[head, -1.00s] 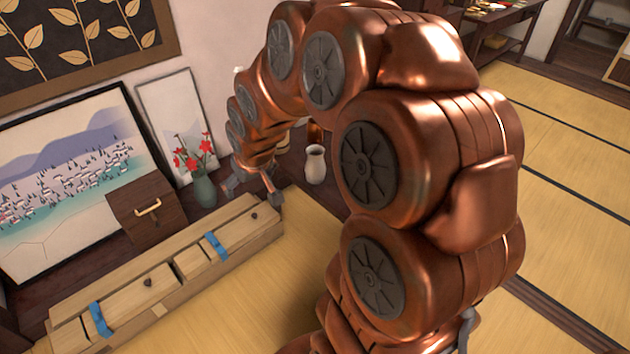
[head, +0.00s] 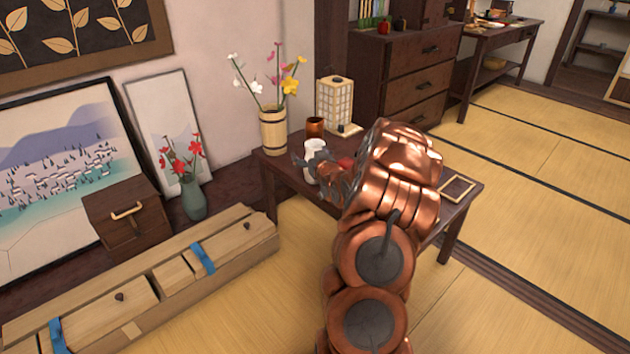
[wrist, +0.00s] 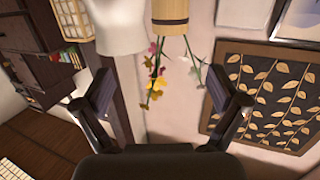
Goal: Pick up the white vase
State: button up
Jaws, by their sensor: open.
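The white vase (head: 315,148) stands on the low dark table. My gripper (head: 314,172) is at its near side in the head view and hides part of its body. In the wrist view, which appears upside down, the white vase (wrist: 120,28) shows at the top edge, its lower part cut off. My gripper (wrist: 158,78) is open there and empty, with the vase beyond the fingertips and nearer the left finger. I cannot tell whether a finger touches the vase.
A wooden bucket vase of flowers (head: 273,132) stands left of the white vase. A copper cup (head: 315,126) and paper lantern (head: 335,104) stand behind it. A small red thing is partly hidden by my arm.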

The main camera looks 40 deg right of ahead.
jog(key=w+d+f+t+h+b, duration=0.1)
jog(key=w+d+f+b, duration=0.2)
jog(key=d, duration=0.4)
jog(key=shift+w+m+b, duration=0.3)
jog(key=shift+w+b, duration=0.25)
jog(key=shift+w, duration=0.5)
jog(key=shift+d, duration=0.1)
grip_shut()
dwell(0.4)
